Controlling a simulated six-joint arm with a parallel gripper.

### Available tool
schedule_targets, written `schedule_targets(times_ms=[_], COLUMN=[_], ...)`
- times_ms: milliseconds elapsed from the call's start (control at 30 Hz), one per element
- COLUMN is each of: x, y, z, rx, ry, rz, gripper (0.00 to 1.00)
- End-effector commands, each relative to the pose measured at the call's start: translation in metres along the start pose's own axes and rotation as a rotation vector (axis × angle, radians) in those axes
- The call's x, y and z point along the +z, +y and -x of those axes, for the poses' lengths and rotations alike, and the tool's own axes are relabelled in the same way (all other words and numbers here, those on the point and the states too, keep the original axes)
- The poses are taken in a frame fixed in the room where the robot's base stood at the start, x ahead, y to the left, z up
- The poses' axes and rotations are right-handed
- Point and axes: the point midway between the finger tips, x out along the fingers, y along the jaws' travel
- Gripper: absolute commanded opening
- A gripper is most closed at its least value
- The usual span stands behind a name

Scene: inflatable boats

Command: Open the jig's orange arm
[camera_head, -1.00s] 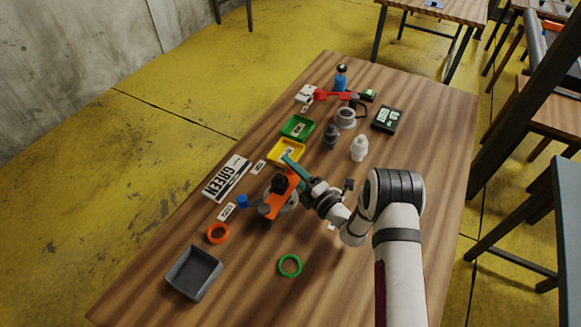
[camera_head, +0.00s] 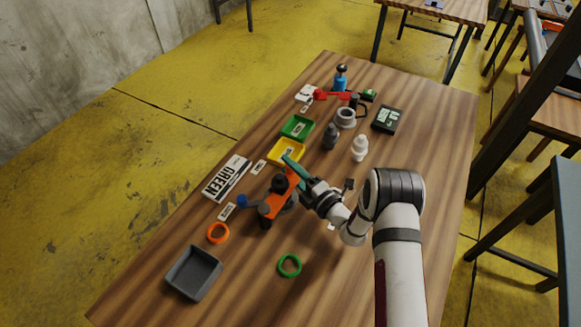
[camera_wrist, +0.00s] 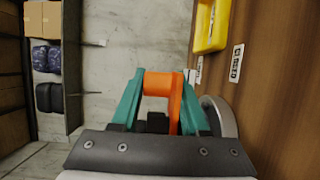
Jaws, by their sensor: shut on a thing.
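The jig's orange arm (camera_head: 279,203) stands on the left-middle of the table in the head view, with dark knobs on it and a grey round base partly behind it. My gripper (camera_head: 291,166), with teal fingers, reaches it from the right and is shut on the arm's upper end. In the wrist view my gripper (camera_wrist: 158,105) has its teal fingers on either side of the orange arm (camera_wrist: 161,84). A grey ring-like part (camera_wrist: 222,117) shows beside the right finger. The jig's lower part is partly hidden by the arm and gripper.
A yellow tray (camera_head: 275,158) and a green tray (camera_head: 297,118) lie just beyond. A white bottle (camera_head: 360,150) and a grey bottle (camera_head: 330,142) stand behind.

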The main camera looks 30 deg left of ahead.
Motion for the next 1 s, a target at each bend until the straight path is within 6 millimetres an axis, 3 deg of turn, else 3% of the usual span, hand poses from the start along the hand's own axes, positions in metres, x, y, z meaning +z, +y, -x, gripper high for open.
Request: schedule_targets(times_ms=[33, 467, 1000], x=[0.0, 0.001, 0.007], y=[0.007, 0.007, 0.006], z=[-0.003, 0.001, 0.032], rx=[0.017, 0.016, 0.015], ry=[0.004, -0.031, -0.273], rz=[0.003, 0.002, 0.0], gripper=[0.0, 0.0, 0.0])
